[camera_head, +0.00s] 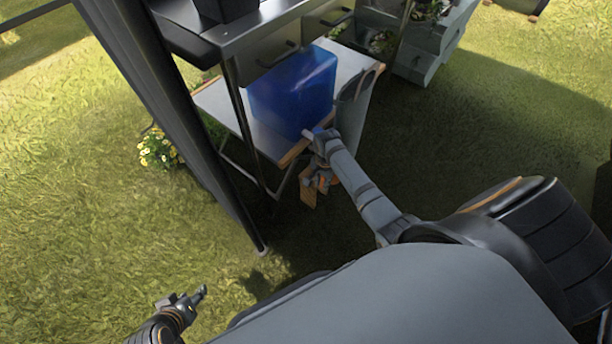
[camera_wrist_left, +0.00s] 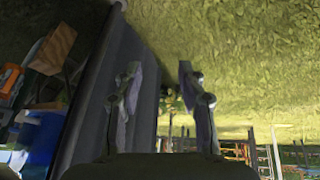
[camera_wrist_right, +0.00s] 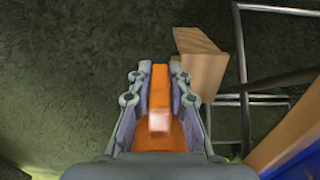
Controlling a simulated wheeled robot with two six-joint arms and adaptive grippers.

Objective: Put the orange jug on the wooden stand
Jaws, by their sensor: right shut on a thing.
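The orange jug (camera_wrist_right: 160,125) is between the fingers of my right gripper (camera_wrist_right: 160,85) in the right wrist view, which is shut on its upright orange part. The rest of the jug is largely hidden by the gripper. The pale wooden stand (camera_wrist_right: 202,65) is just beyond and to the right of the fingertips there. In the head view the stand (camera_head: 308,194) shows below my right gripper (camera_head: 322,176); whether jug and stand touch I cannot tell. My left gripper (camera_head: 190,298) is low at the left, empty, its fingers apart in the left wrist view (camera_wrist_left: 160,85).
A blue box (camera_head: 295,90) sits on a low table (camera_head: 222,105) beside the right arm. A dark post (camera_head: 165,95) runs down left of the table. Yellow flowers (camera_head: 158,150) grow nearby. Open grass lies left and right.

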